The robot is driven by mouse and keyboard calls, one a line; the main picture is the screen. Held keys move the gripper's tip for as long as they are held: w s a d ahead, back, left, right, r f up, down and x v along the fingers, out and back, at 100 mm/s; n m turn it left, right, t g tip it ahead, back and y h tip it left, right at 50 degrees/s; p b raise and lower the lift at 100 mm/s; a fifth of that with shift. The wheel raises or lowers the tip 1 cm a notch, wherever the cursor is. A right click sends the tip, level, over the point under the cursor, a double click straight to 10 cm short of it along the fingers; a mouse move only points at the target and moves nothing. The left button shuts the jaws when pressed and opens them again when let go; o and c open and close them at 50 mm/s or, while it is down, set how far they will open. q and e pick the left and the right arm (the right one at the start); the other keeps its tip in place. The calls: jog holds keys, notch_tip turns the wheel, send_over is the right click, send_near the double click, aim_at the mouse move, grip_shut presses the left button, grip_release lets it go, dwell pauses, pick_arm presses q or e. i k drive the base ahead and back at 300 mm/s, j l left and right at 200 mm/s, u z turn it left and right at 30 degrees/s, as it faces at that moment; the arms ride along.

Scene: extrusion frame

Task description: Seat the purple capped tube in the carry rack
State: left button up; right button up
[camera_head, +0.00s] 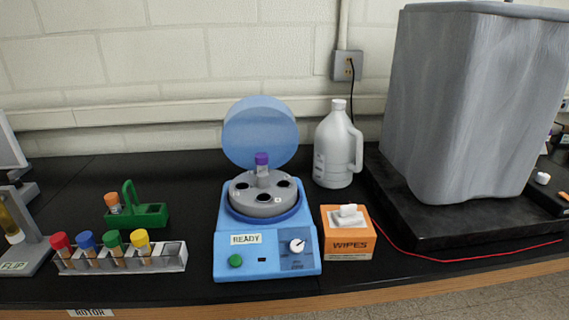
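The purple capped tube (262,168) stands upright in the back of the grey rotor (272,206) of the blue centrifuge (230,262). Its cap and upper part show above the rotor. The centrifuge lid (262,130) is up, and several other rotor holes look empty and dark. The green carry rack (150,215) with an upright handle sits on the bench to the left. An orange capped tube (113,203) stands at its left end; its right part looks empty. Neither of my grippers is in view.
A grey rack (174,264) with red, blue, green and yellow capped tubes stands in front of the carry rack. An orange wipes box (348,243) and a white jug (335,150) stand right of the centrifuge. A large grey covered block (475,100) fills the right. A red cord (450,260) crosses the bench.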

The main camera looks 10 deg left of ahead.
aim_at(137, 215)
jog(key=i+l+u, duration=0.15)
jog(key=u, duration=0.3)
jog(key=l+u, duration=0.4)
jog(key=i+l, duration=0.05)
